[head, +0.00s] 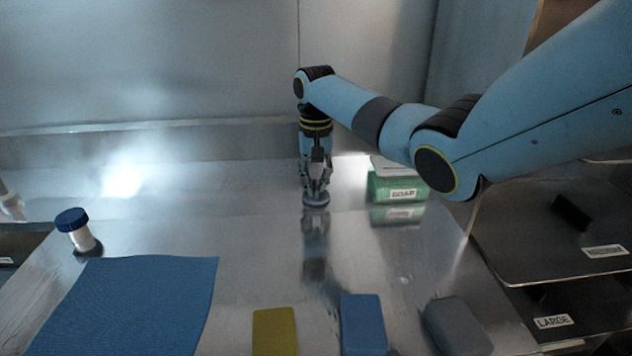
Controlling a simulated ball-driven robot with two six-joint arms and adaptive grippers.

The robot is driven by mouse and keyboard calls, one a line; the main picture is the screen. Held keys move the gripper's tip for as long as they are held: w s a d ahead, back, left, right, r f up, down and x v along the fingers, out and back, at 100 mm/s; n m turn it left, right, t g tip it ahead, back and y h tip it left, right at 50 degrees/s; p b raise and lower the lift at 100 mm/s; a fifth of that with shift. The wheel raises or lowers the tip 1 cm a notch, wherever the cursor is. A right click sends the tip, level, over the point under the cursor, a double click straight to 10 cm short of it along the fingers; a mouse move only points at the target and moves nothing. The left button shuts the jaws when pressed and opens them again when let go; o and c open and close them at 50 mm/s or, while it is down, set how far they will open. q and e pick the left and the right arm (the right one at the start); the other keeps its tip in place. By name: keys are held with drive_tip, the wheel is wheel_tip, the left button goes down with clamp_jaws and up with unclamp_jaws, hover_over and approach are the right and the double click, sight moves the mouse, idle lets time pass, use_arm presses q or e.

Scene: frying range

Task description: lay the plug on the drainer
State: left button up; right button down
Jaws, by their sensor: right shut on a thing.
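My right gripper (316,190) points straight down over the middle of the steel worktop, its fingers shut on a small round grey disc, which looks like the plug (316,200). The plug is at or just above the steel; I cannot tell whether it touches. The steel surface (250,225) reflects the gripper below it. I cannot make out which part of this steel is the drainer.
A green box (400,184) stands right of the gripper. A blue-lidded white jar (76,231) and blue cloth (130,300) are left. Yellow (274,330), blue (363,323) and grey (458,326) blocks lie in front. Labelled shelves (555,240) stand right.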

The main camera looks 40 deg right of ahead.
sight(316, 184)
drive_tip(key=c, duration=1.4)
unclamp_jaws()
drive_tip(key=shift+f, duration=0.1)
wheel_tip(316, 184, up, 12)
